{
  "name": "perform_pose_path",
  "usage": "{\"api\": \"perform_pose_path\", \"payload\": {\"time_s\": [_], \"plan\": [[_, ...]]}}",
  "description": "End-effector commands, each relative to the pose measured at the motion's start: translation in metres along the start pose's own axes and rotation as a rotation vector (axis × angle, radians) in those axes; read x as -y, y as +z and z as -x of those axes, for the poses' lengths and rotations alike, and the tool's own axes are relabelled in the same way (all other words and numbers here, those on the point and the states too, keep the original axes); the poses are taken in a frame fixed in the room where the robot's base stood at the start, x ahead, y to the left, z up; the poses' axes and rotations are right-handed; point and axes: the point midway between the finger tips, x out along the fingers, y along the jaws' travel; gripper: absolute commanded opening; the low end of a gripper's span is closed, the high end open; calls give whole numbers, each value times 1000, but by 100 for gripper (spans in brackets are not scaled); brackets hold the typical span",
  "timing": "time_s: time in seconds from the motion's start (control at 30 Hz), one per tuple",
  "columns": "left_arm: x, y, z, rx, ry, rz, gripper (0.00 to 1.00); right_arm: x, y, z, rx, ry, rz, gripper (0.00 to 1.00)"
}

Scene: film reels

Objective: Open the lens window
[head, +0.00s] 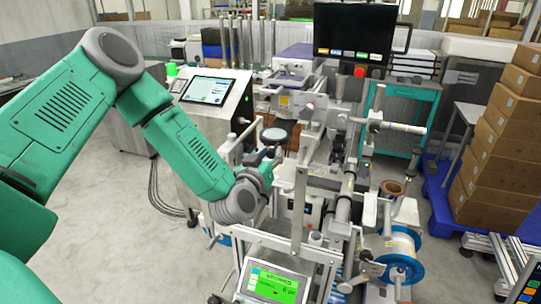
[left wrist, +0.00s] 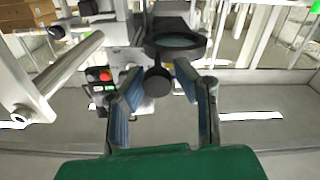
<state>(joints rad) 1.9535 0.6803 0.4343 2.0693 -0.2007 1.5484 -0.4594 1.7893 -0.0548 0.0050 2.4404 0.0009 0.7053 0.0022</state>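The lens window is a round glass in a dark rim (head: 274,134) on the machine, in the middle of the head view. In the left wrist view the dark ring with its glass (left wrist: 176,41) is at the top centre, with a round black knob (left wrist: 158,81) on its near side. My left gripper (head: 268,158) is close to the lens. In the left wrist view its two fingers (left wrist: 157,76) are spread on either side of the knob, with gaps visible; I cannot tell how deep the knob sits between them. My right gripper is not in view.
The machine's metal frame and rollers (head: 345,190) stand close right of my left gripper. A green-lit display (head: 272,284) is below, and a tablet panel (head: 207,91) is behind my arm. A black monitor (head: 354,33) stands above. Stacked cardboard boxes (head: 500,145) are at the right.

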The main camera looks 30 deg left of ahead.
Motion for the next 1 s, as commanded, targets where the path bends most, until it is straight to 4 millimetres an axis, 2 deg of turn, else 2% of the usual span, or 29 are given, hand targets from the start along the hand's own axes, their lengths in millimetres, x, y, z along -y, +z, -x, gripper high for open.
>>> {"api": "perform_pose_path", "payload": {"time_s": [0.33,0.47,0.57,0.8,1.0], "plan": [[1,1,1,1,-1,-1,43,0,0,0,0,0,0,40],[0,1,10,4,1,-1,43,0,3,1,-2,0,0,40],[0,2,26,5,2,-1,43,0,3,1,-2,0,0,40],[-1,2,78,6,2,-1,43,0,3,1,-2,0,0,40],[-1,3,109,5,0,-3,43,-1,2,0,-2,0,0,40]]}}
